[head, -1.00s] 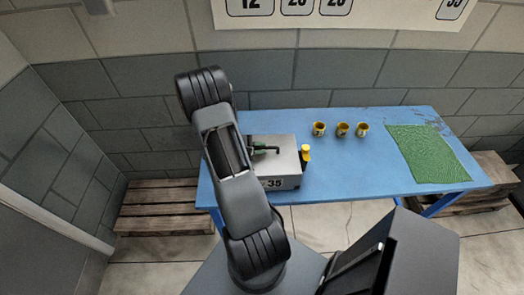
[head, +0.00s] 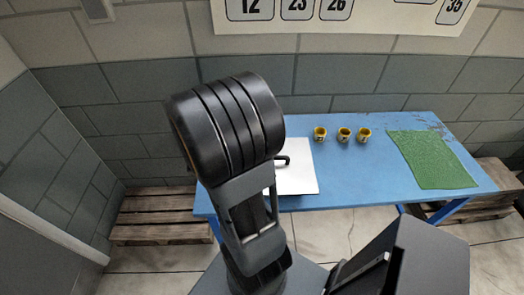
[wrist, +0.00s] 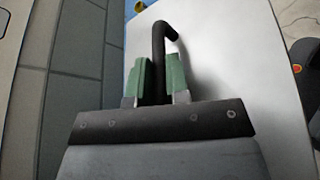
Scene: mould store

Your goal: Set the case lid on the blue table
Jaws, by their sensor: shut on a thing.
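The case lid (head: 299,176) is a pale, flat plate with a black bent handle (head: 284,159). In the head view it shows to the right of my arm, over the left part of the blue table (head: 375,182). In the wrist view my gripper (wrist: 159,72) has its green fingers on either side of the handle (wrist: 158,42), shut on it, with the lid (wrist: 225,85) spread beyond. In the head view the gripper is hidden behind my arm. The case body is hidden by the lid and arm.
Wooden pallets (head: 160,214) lie on the floor on both sides.

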